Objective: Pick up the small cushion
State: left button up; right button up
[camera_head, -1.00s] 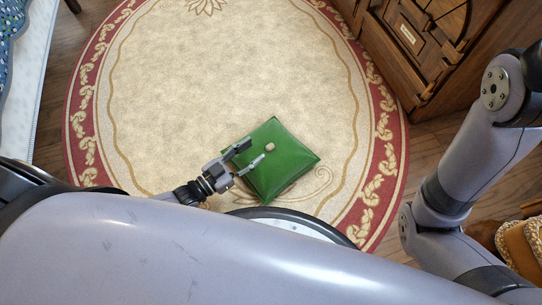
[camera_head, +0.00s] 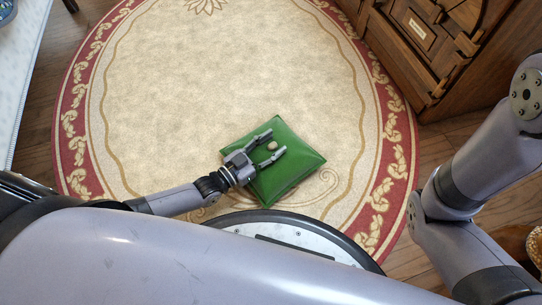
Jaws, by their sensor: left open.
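The small cushion (camera_head: 292,172) is green and square, with a light round button near its middle. It lies flat on the rug in front of my base. My left gripper (camera_head: 279,143) reaches in from the left and is over the cushion. Its two fingers are spread apart, one on each side of the button, with nothing held between them. I cannot tell whether the fingers touch the cushion. The gripper hides the cushion's left part. My right arm shows at the right edge, but its gripper is out of view.
The cream round rug (camera_head: 220,80) with a red patterned border is otherwise clear. A carved wooden armoire (camera_head: 440,50) stands at the top right. A white piece of furniture (camera_head: 20,70) is at the left edge. A brown patterned item (camera_head: 535,245) shows at the lower right edge.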

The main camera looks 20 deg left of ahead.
pick_arm(q)
grip_shut()
dwell(0.5)
jog(key=shift+r, duration=0.1)
dwell(0.4)
